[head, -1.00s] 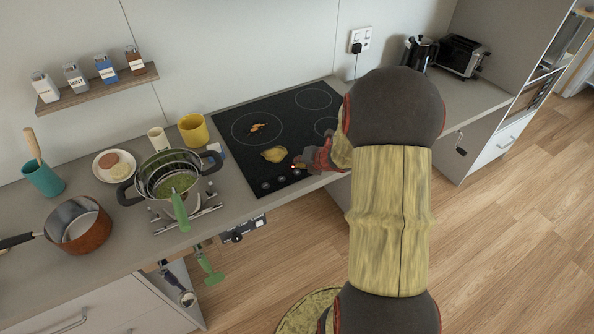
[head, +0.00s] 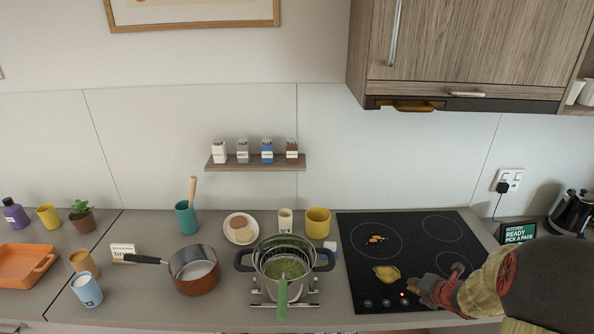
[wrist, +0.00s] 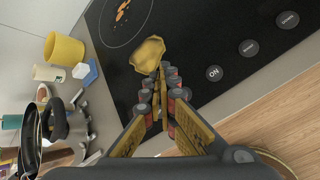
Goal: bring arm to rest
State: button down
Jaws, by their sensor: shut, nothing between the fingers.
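The same yellow piece (head: 386,274) lies on the cooktop just left of my fingertips in the head view. I cannot tell whether the fingers touch it. A small red light shows by the cooktop's front controls.
A steel pot (head: 317,260) with green contents and a green-handled tool stands left of the cooktop. A spice shelf (head: 257,161) and a cabinet (head: 470,50) hang above.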

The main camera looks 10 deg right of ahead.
jog(key=shift+w+a+n, duration=0.1)
jog(key=shift+n, duration=0.5)
jog(key=a+n, duration=0.2)
jog(key=s+a+n+y, duration=0.1)
jog(key=n, duration=0.2)
jog(key=s+a+n+y, duration=0.1)
jog(key=a+n, duration=0.1)
jog(key=n, duration=0.1)
jog(key=shift+a+f+g, duration=0.3)
jog(key=shift+f, duration=0.1)
jog(key=s+a+r+m+g, duration=0.1)
jog(key=s+a+r+m, duration=0.5)
jog(key=m, duration=0.5)
jog(key=s+a+r+m+g+b, duration=0.1)
jog(key=s+a+r+m, duration=0.5)
jog(key=a+m, duration=0.5)
jog(key=s+a+r+m+g+b, duration=0.1)
jog(key=s+a+r+m, duration=0.6)
jog(key=m, duration=0.5)
notch_tip(320, 180, up, 3)
jog(key=shift+a+m+h, duration=0.3)
jog(key=shift+a+h, duration=0.1)
jog(key=shift+a, duration=0.65)
